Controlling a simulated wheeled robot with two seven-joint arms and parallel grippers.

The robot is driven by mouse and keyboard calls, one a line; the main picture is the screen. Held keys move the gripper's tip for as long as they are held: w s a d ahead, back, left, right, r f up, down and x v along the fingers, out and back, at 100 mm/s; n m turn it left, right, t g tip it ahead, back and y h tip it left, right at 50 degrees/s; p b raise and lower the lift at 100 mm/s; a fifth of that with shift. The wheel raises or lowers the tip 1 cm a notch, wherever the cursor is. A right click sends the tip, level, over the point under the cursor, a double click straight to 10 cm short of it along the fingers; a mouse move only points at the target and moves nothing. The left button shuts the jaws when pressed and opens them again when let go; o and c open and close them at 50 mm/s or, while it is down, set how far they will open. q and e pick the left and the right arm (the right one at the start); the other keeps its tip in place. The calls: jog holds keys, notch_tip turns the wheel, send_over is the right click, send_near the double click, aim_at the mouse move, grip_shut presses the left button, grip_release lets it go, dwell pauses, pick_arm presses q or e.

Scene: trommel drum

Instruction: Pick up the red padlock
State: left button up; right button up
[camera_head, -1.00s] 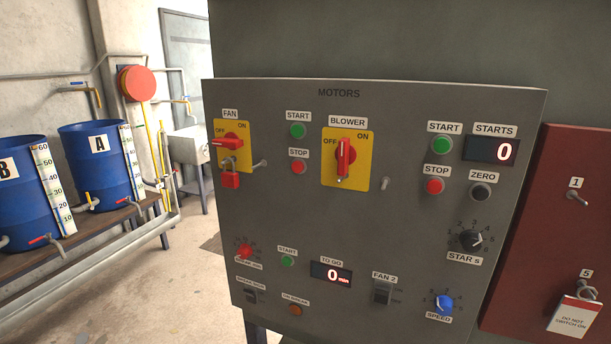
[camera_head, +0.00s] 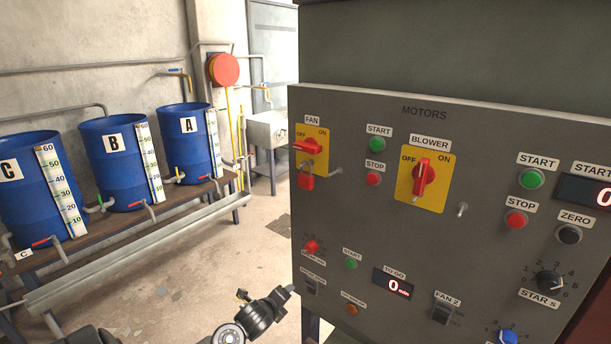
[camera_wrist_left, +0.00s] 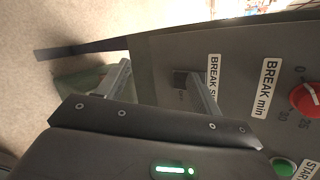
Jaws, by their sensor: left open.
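The red padlock (camera_head: 306,182) hangs at the red FAN switch (camera_head: 307,147) on its yellow plate, at the upper left of the grey motor panel. The FAN handle lies roughly level, towards OFF. My left gripper (camera_head: 288,291) is low in the head view, by the panel's lower left edge, well below the padlock. In the left wrist view my left gripper (camera_wrist_left: 158,80) is open, with nothing held between its fingers. The padlock is not seen in that view. My right gripper is in neither view.
The motor panel (camera_head: 380,240) carries several knobs, buttons and switches close together. A small silver peg (camera_head: 337,171) sticks out right of the padlock. Blue drums (camera_head: 112,165) stand on a bench at the left. Floor (camera_head: 170,290) between bench and panel is open.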

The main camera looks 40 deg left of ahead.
pick_arm(q)
notch_tip(320, 180, up, 22)
jog(key=w+d+m+t+p, duration=0.1)
jog(key=w+m+t+p, duration=0.15)
jog(key=m, duration=0.35)
jog(key=m+t+b, duration=0.2)
jog(key=m+t, duration=0.2)
jog(key=m, duration=0.4)
send_near(302, 174)
jog(key=d, duration=0.1)
jog(key=p+x, duration=0.1)
jog(key=x, duration=0.1)
jog(key=p+x, duration=0.2)
jog(key=x, duration=0.1)
jog(key=r+p+x, duration=0.1)
jog(key=x, duration=0.2)
jog(key=shift+w+f, duration=0.15)
jog(key=shift+w, duration=0.1)
jog(key=c, duration=1.2)
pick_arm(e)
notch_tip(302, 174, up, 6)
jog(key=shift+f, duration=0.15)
